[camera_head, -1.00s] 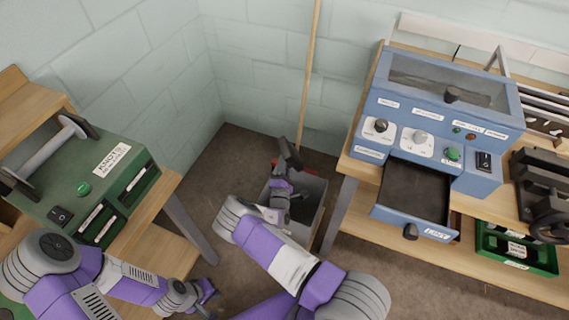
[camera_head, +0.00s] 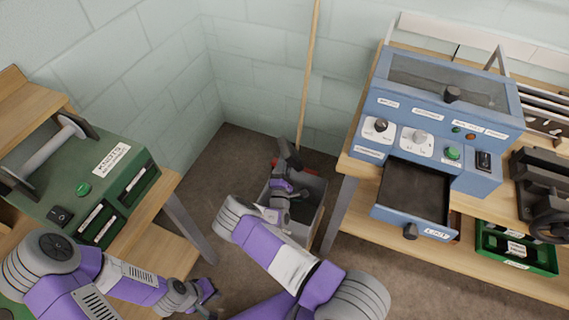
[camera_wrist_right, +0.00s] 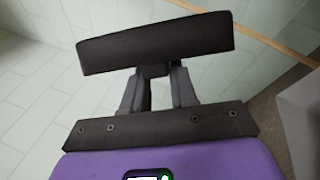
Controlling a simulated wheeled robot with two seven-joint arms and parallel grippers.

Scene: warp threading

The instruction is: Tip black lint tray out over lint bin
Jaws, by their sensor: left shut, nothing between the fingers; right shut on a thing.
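The black lint tray (camera_head: 289,154) shows in the head view as a narrow dark shape above the back of the grey lint bin (camera_head: 309,214). It stands steeply tilted, and I cannot see its inside. In the right wrist view the tray (camera_wrist_right: 155,43) is a dark bar beyond my fingers. My right gripper (camera_wrist_right: 158,88) is shut on a short tab of the tray. My right arm hides part of the bin. My left gripper (camera_head: 210,291) is shut and empty, low in the head view, left of the bin and apart from it.
The blue machine (camera_head: 440,120) on the right bench has its LINT drawer (camera_head: 414,195) pulled out. A green tray (camera_head: 515,248) sits on the shelf below. A wooden pole (camera_head: 311,75) stands behind the bin. The green KNOTS box (camera_head: 100,190) is on the left bench.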

